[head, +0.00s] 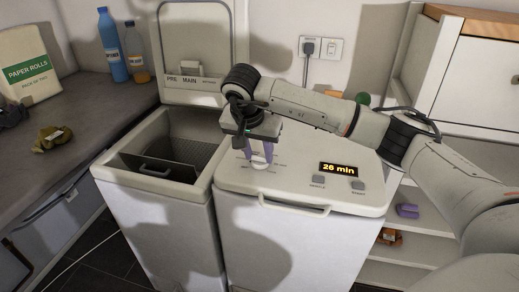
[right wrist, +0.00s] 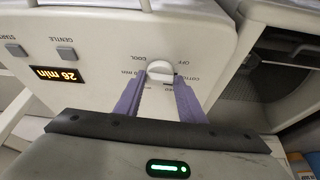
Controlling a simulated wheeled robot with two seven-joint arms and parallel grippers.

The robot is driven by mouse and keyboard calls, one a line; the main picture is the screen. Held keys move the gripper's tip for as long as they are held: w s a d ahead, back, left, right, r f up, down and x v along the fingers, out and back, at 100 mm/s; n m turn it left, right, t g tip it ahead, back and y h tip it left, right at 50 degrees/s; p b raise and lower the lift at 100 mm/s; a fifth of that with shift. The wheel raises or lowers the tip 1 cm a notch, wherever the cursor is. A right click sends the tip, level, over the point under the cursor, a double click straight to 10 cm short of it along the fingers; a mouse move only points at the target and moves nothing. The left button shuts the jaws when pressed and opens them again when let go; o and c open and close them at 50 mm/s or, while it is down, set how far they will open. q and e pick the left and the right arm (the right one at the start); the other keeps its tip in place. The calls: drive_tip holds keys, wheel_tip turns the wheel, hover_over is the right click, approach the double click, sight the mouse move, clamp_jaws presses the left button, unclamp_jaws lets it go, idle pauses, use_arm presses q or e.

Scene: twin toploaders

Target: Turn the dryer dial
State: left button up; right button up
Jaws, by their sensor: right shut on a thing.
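The dryer (head: 295,235) is the white toploader on the right, with its lid closed. Its white dial (right wrist: 160,71) sits on the top panel, ringed by printed labels such as OFF and COOL. In the head view the dial (head: 260,167) is partly hidden by my fingers. My right gripper (head: 259,158) reaches down from above with purple fingers on either side of the dial. In the right wrist view my right gripper (right wrist: 160,80) is closed on the dial's sides. The lit display (head: 338,169) reads 26 min. My left gripper is out of view.
Two buttons (right wrist: 66,54) sit beside the display. The washer (head: 155,220) on the left stands with its lid (head: 200,40) up. A counter (head: 75,110) at far left holds bottles and a paper rolls pack. Shelves and a white cabinet (head: 480,80) stand at right.

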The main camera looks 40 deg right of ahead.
drive_tip(key=shift+w+m+g+h, duration=0.15)
drive_tip(key=shift+m+g+h, duration=0.2)
drive_tip(key=shift+m, duration=0.75)
drive_tip(key=o, duration=1)
drive_tip(key=shift+o, duration=0.2)
drive_tip(key=shift+a, duration=0.1)
drive_tip(key=v, duration=1)
drive_tip(key=shift+r, duration=0.25)
